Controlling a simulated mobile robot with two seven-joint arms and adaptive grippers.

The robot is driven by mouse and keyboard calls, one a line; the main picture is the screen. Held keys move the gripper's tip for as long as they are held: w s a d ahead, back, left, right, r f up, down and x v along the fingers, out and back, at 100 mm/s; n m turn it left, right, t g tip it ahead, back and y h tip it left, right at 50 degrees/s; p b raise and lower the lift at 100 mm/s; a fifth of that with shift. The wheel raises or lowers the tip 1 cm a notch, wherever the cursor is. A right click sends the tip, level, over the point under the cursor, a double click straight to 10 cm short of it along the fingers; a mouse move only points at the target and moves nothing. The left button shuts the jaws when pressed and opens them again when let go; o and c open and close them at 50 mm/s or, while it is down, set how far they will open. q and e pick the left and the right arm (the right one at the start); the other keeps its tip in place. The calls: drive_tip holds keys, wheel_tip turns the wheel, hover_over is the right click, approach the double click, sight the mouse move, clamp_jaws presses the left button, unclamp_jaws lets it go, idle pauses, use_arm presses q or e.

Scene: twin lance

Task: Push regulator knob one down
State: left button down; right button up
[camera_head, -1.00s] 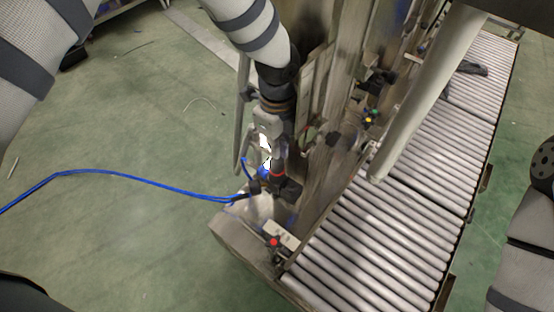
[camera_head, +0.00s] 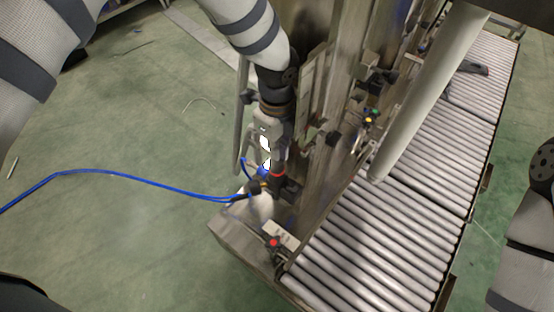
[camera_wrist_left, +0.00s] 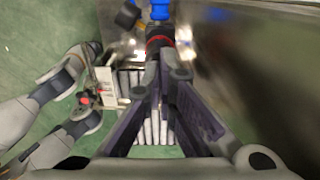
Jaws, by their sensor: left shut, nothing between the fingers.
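The regulator knob (camera_head: 281,187) looks like a small dark cylinder with a red ring, low on the metal machine by the blue hoses. It also shows in the left wrist view (camera_wrist_left: 159,40), with a blue part above it. My left gripper (camera_head: 270,158) comes down from above beside the knob. In the left wrist view its dark fingers (camera_wrist_left: 165,62) converge at the tips, shut and empty, close to the red ring. I cannot tell whether they touch it. The numbering of the knob is not readable. My right gripper is not in view.
A roller conveyor (camera_head: 385,235) runs along the right of the machine. A pale post (camera_head: 420,105) rises beside it. Blue hoses (camera_head: 130,180) cross the green floor to the left. A red button (camera_head: 273,243) sits on the machine's front corner. A dark tool (camera_head: 472,68) lies on the far rollers.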

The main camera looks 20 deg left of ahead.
use_arm(q)
drive_tip(key=shift+f, duration=0.95)
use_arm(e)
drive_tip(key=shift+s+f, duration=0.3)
use_arm(q)
drive_tip(key=shift+r, duration=0.15)
drive_tip(key=shift+r+p, duration=0.9)
drive_tip(key=shift+r, duration=2.15)
drive_tip(key=shift+f, duration=0.1)
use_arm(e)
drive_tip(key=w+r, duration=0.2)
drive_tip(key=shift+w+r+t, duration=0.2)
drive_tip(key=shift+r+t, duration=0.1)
